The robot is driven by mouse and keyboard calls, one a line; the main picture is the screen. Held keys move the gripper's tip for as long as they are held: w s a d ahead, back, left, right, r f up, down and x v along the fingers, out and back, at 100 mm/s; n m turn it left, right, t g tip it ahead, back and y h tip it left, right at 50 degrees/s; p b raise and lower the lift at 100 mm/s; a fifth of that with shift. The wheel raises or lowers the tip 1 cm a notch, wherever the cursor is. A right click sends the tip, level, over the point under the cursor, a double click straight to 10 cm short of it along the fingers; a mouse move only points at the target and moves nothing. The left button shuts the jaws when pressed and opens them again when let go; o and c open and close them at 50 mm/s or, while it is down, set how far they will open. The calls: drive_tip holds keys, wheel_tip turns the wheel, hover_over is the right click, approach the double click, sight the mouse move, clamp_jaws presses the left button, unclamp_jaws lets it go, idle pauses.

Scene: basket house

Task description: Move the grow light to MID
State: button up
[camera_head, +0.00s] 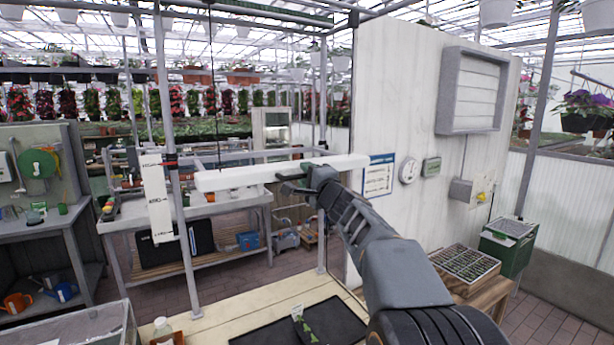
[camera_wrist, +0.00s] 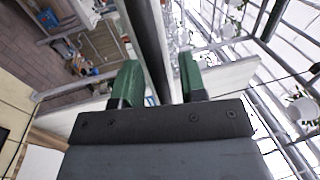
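The grow light (camera_head: 228,180) is a long white bar hanging level above the bench in the head view. A vertical scale board (camera_head: 156,205) stands by the post at its left, with a red marker (camera_head: 168,162) near the board's upper part. The board's lettering is too small to read. My gripper (camera_head: 290,181) is at the light's front, near its middle. In the wrist view my gripper (camera_wrist: 160,78) has its green-padded fingers apart, on either side of a dark bar (camera_wrist: 152,45). A gap shows on the right of that bar; contact on its left is unclear.
The wooden bench (camera_head: 215,325) below carries a black tray (camera_head: 270,332) with a labelled plant, a small bottle (camera_head: 163,330) and a clear box (camera_head: 75,328). Metal posts (camera_head: 175,150) flank the light. A white wall panel (camera_head: 400,120) stands at the right.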

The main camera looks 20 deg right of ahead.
clamp_jaws()
drive_tip(key=shift+f, duration=0.1)
wheel_tip(320, 180, down, 12)
drive_tip(key=b, duration=1.6)
drive_tip(key=shift+b, duration=0.3)
drive_tip(key=shift+o, duration=0.2)
unclamp_jaws()
drive_tip(key=shift+s, duration=0.15)
drive_tip(key=b+v, duration=0.3)
drive_tip(key=v, duration=1)
drive_tip(key=shift+s+b, duration=0.3)
drive_tip(key=shift+b, duration=0.1)
